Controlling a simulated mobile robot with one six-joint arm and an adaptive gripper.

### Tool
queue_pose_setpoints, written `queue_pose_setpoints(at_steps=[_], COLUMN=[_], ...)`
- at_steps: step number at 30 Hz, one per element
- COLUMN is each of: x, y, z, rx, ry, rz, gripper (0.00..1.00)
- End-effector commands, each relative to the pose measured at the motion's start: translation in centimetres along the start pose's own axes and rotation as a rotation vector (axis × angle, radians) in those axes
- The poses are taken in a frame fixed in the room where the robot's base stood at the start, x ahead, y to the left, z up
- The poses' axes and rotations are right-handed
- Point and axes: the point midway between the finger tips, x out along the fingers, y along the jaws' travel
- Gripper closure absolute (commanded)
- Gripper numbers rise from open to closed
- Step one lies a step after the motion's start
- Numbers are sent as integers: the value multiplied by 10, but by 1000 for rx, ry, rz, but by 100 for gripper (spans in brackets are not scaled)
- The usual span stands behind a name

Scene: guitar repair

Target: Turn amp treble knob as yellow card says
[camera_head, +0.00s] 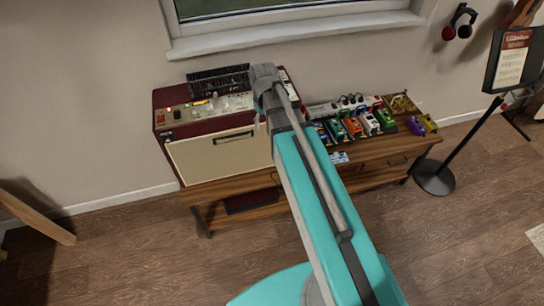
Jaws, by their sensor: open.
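The amp (215,155) is a dark red box with a cream front, standing on the left of a wooden bench. Its sloped control panel (190,114) carries a row of small knobs (224,102) and a lit orange spot. The knobs' labels and pointers are too small to read, so I cannot tell which is treble. My gripper (258,118) is small and partly hidden by my arm, at the right end of the amp panel. It is open, and I see nothing held. I cannot make out a yellow card.
Several colourful pedals (357,127) sit on the wooden bench (232,188) right of my arm. A music stand (436,178) with a red-and-white sheet (513,60) stands at the right. A window (290,32) is above. The wooden floor in front is clear.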

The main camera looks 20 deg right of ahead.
Motion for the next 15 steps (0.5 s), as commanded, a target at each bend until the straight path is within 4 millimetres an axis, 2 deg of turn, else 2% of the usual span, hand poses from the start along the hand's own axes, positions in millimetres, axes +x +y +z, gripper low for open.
queue_pose_setpoints(at_steps=[1,15], x=[8,44], y=[-3,-19], z=[9,62], rx=[16,180], ry=[0,0], rz=[0,0], gripper=[37,37])
